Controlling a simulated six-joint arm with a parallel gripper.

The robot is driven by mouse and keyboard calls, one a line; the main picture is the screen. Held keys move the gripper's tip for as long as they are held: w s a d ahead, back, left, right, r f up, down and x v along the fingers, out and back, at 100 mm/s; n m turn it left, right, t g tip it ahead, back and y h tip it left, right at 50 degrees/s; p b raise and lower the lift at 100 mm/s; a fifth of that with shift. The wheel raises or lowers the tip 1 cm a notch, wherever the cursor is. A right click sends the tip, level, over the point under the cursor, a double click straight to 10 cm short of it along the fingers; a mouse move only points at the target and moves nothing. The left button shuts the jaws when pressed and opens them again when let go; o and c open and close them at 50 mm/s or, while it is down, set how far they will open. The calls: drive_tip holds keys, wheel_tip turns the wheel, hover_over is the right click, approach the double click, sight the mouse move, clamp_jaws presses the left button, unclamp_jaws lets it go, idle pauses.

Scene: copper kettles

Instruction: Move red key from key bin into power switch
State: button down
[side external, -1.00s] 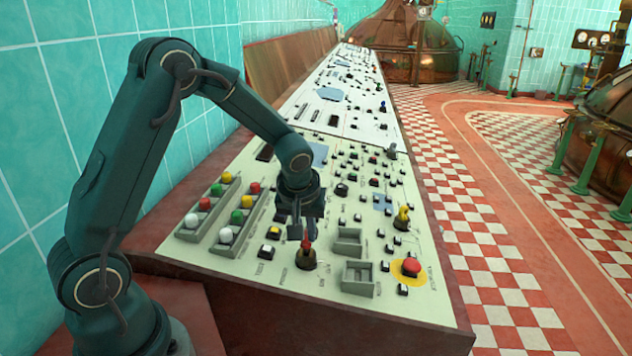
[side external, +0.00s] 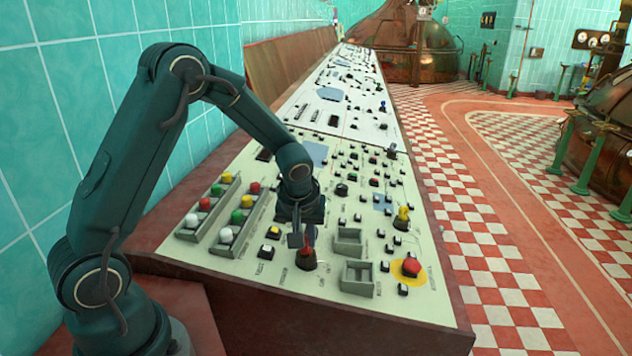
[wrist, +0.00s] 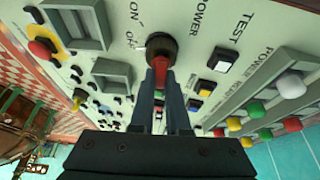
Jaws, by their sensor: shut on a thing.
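The red key (side external: 308,244) stands upright at the round black power switch (side external: 307,262) near the panel's front edge. In the wrist view the red key (wrist: 160,66) shows between my finger tips, against the dark power switch (wrist: 161,46). My gripper (side external: 300,240) is shut on the red key, just above the switch. The fingers (wrist: 160,82) hide part of the key, and I cannot tell how deep it sits. Two grey open bins (side external: 349,236) stand right of the switch; no key is visible in them.
A red button on a yellow disc (side external: 411,268) and a yellow knob (side external: 403,213) stand to the right. Rows of coloured lamps (side external: 237,216) stand left of my gripper. Small buttons crowd the panel (side external: 330,205); a white button (side external: 266,251) is close by.

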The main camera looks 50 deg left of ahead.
drive_tip(key=shift+f, duration=0.15)
drive_tip(key=c, duration=0.8)
unclamp_jaws()
drive_tip(key=shift+v, duration=4)
